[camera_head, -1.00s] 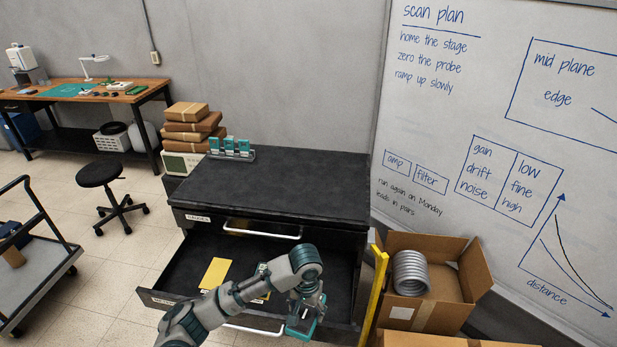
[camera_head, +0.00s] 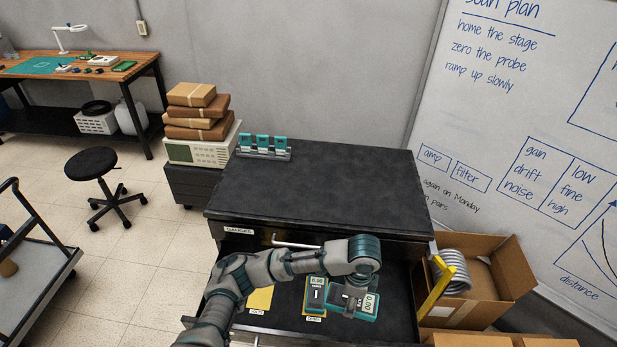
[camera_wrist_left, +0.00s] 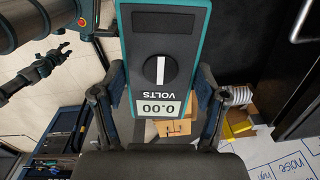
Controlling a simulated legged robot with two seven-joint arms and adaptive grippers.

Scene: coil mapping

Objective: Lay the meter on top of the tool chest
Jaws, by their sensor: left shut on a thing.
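The tool chest (camera_head: 320,185) stands in the middle of the head view, its black top bare over most of its area. My left gripper (camera_head: 352,297) is shut on a teal and black meter (camera_head: 338,300), held over the right part of the drawer. In the left wrist view the meter (camera_wrist_left: 160,45) reads 0.00 VOLTS and sits between the two fingers (camera_wrist_left: 160,105). A second similar meter (camera_head: 316,291) lies in the drawer, left of the held one. My right gripper (camera_wrist_left: 45,65) shows small at the upper left of the wrist view.
A rack of teal pieces (camera_head: 263,147) stands at the chest top's back left corner. A stool (camera_head: 92,165) and cart stand left.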

